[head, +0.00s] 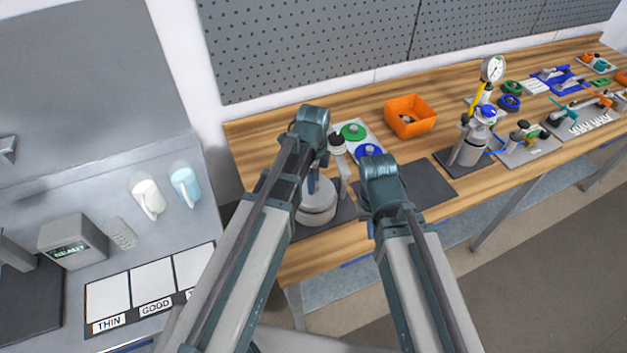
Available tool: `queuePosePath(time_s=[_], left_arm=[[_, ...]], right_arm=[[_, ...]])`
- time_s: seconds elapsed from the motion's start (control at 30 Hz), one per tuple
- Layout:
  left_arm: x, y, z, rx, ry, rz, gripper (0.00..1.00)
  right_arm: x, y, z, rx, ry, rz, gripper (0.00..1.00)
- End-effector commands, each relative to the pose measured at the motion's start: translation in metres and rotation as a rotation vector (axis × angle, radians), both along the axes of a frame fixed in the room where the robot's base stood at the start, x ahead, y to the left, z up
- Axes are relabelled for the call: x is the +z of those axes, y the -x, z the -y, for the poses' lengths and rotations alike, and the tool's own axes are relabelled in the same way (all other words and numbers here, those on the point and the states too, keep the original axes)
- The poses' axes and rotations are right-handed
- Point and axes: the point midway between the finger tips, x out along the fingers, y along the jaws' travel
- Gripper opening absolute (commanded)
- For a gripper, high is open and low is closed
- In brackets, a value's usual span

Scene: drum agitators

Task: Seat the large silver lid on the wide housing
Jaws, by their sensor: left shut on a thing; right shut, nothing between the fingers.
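A round silver-grey body (318,212) stands on a dark mat at the near left of the wooden bench. It looks like the wide housing with the large silver lid at its top. My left arm covers part of it, so I cannot tell whether the lid is flush or tilted. My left gripper (312,184) points down over its middle and is shut on the lid's upper part; the grip itself is mostly hidden. My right gripper (345,178) is just to the right of it, partly hidden by its own arm, shut and empty.
Behind stands a white board with a green-knobbed lid (353,131), a blue-knobbed lid (369,150) and a black-knobbed part (337,141). An orange bin (409,116) is further back. A dark mat (422,184) to the right looks empty. A gauge-topped cylinder (474,142) stands beyond it.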

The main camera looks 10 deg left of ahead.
Motion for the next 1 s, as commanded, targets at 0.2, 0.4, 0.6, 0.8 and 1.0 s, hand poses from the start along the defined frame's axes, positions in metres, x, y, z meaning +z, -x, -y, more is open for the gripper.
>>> queuePosePath(time_s=[0.2, 0.4, 0.6, 0.8, 1.0], left_arm=[[-0.006, 0.000, 0.000, 0.000, 0.000, 0.000, 0.00], [-0.011, 0.000, 0.000, 0.000, 0.000, 0.000, 0.00], [-0.011, 0.000, 0.000, 0.000, 0.000, 0.000, 0.00], [-0.011, 0.000, 0.000, 0.000, 0.000, 0.000, 0.00], [-0.011, 0.000, 0.000, 0.000, 0.000, 0.000, 0.00]], right_arm=[[-0.006, 0.000, 0.000, 0.000, 0.000, 0.000, 0.00], [-0.011, 0.000, 0.000, 0.000, 0.000, 0.000, 0.00], [-0.011, 0.000, 0.000, 0.000, 0.000, 0.000, 0.00], [-0.011, 0.000, 0.000, 0.000, 0.000, 0.000, 0.00], [-0.011, 0.000, 0.000, 0.000, 0.000, 0.000, 0.00]])
